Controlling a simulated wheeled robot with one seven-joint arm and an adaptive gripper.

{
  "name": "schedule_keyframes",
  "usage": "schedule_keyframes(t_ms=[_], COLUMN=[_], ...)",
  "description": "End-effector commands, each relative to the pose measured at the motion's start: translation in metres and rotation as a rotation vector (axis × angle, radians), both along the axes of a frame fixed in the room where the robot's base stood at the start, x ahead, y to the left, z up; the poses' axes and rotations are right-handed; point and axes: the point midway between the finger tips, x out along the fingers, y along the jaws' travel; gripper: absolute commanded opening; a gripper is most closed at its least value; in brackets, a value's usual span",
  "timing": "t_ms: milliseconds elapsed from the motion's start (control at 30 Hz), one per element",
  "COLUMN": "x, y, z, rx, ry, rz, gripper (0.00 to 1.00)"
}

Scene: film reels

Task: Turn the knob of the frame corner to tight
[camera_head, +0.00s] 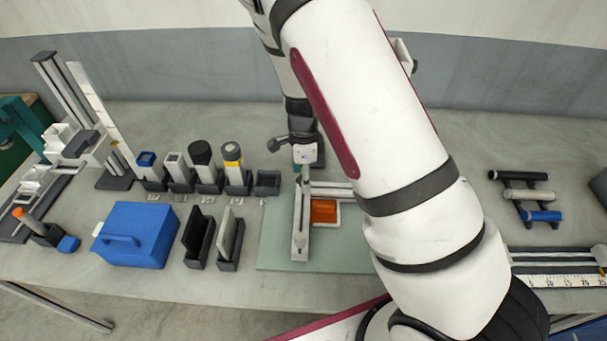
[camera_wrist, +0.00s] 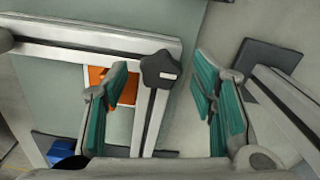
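The frame corner is where two pale rails meet; in the wrist view its dark lobed knob (camera_wrist: 161,69) bears a small light label. One rail (camera_wrist: 90,37) runs left from it and another (camera_wrist: 143,120) runs toward the gripper. My gripper (camera_wrist: 163,95) is open, its teal-padded fingers apart on either side of the knob in the picture and empty. I cannot tell its height above the knob. In the head view the frame (camera_head: 300,222) lies on a green mat (camera_head: 345,262), below my gripper (camera_head: 306,165); the knob is not clear there. An orange piece (camera_head: 325,211) lies inside the frame.
A blue box (camera_head: 136,235) and upright dark holders (camera_head: 229,240) stand left of the mat. Several holders with cylinders (camera_head: 202,160) stand behind them. A rack of rollers (camera_head: 527,195) is at the right. My arm hides part of the mat's right side.

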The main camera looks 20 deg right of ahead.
Motion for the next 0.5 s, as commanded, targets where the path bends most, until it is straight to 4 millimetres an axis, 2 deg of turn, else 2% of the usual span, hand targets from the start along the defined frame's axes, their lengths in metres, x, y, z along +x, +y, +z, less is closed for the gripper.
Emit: schedule_keyframes(t_ms=[233, 500], x=[0.001, 0.001], y=[0.001, 0.001], z=[0.012, 0.064], rx=[0.000, 0.001], ry=[-0.004, -0.005], rz=[0.002, 0.002], gripper=[0.52, 0.52])
